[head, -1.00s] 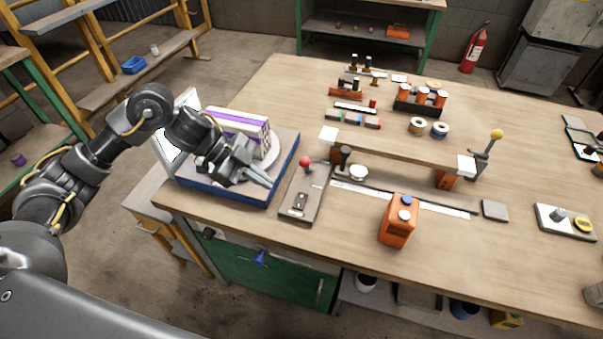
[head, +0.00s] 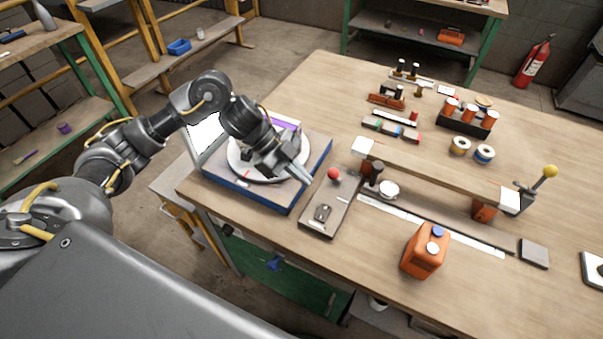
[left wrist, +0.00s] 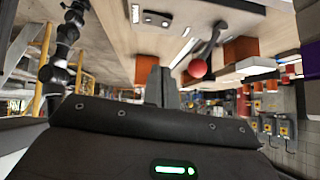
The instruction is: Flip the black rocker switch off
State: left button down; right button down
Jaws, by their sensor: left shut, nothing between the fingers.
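A small dark switch (head: 323,212), which looks like the black rocker switch, sits on a grey-brown panel (head: 312,228) near the bench's front edge. Its on or off side is too small to tell. It seems to show at the top of the left wrist view (left wrist: 157,19). A red-knobbed lever (head: 334,174) stands at the panel's far end. My left gripper (head: 308,178) is shut and empty. Its tips are above the gap between the turntable base and the panel, behind and left of the switch. My right gripper is not in view.
A blue-edged base (head: 245,190) carries a white round plate (head: 238,168) and a purple-striped block (head: 284,123), partly hidden by my arm. An orange canister (head: 424,254) stands to the right.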

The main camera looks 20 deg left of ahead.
pick_arm(q)
jog(key=p, duration=0.1)
send_over(329, 210)
jog(key=a, duration=0.2)
jog(key=f, duration=0.5)
jog(key=shift+s+a, duration=0.15)
jog(key=shift+s, duration=0.2)
jog(key=shift+w+f, duration=0.2)
jog(key=shift+f, duration=0.95)
jog(key=shift+a+f, duration=0.1)
jog(key=shift+f, duration=0.65)
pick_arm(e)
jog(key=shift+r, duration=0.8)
pick_arm(q)
jog(key=shift+a, duration=0.15)
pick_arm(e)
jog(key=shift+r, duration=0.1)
